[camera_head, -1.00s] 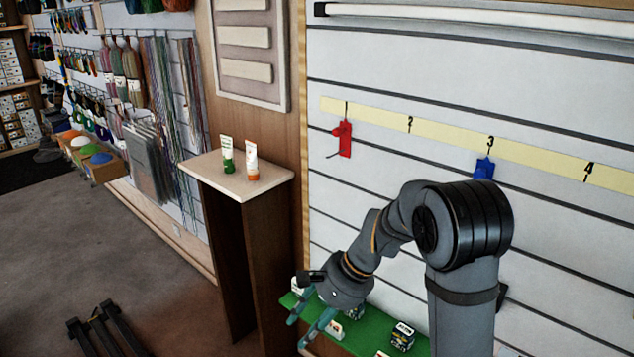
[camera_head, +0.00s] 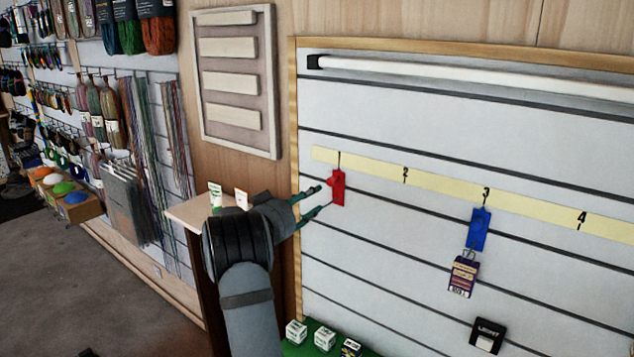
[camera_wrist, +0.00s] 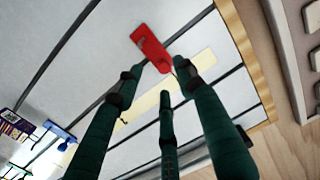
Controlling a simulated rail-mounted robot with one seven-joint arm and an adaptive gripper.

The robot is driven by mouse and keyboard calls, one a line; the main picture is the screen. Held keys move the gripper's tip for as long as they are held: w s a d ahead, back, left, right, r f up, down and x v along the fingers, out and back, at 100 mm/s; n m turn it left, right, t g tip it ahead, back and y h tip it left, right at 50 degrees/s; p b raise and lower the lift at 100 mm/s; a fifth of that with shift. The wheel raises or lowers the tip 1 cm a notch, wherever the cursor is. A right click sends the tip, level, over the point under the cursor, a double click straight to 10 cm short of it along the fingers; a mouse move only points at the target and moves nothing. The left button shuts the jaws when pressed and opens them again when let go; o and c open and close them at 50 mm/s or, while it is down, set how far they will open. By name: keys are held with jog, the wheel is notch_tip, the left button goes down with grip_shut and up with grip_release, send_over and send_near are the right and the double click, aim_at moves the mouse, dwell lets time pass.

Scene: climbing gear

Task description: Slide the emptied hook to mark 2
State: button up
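The red hook (camera_head: 338,187) sits on the slatted wall below mark 1 of the yellow number strip (camera_head: 440,187) and carries nothing that I can see. It also shows in the wrist view (camera_wrist: 151,47), just past my fingertips. My gripper (camera_head: 319,199) is beside the red hook on its left, fingers spread and nothing between them. I cannot tell whether a fingertip touches the hook. Mark 2 (camera_head: 405,174) is on the strip to the right of the red hook, with no hook below it.
The blue hook (camera_head: 478,229) below mark 3 holds a purple package (camera_head: 463,275). A black-and-white item (camera_head: 487,335) is on the wall lower down. Small boxes stand on the green shelf (camera_head: 310,346). The wall between the red and blue hooks is clear.

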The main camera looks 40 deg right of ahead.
aim_at(329, 182)
jog(key=shift+n+h, duration=0.4)
jog(key=p+x, duration=0.1)
jog(key=x, duration=0.2)
jog(key=r+p+x, duration=0.1)
jog(key=p+x, duration=0.1)
jog(key=x, duration=0.1)
jog(key=p+x, duration=0.1)
jog(key=x, duration=0.2)
jog(key=shift+d+r+p, duration=0.35)
jog(key=shift+p, duration=0.05)
jog(key=shift+d+f, duration=0.15)
jog(key=shift+d, duration=0.2)
jog(key=shift+a, duration=0.1)
jog(key=shift+c, duration=0.2)
grip_shut()
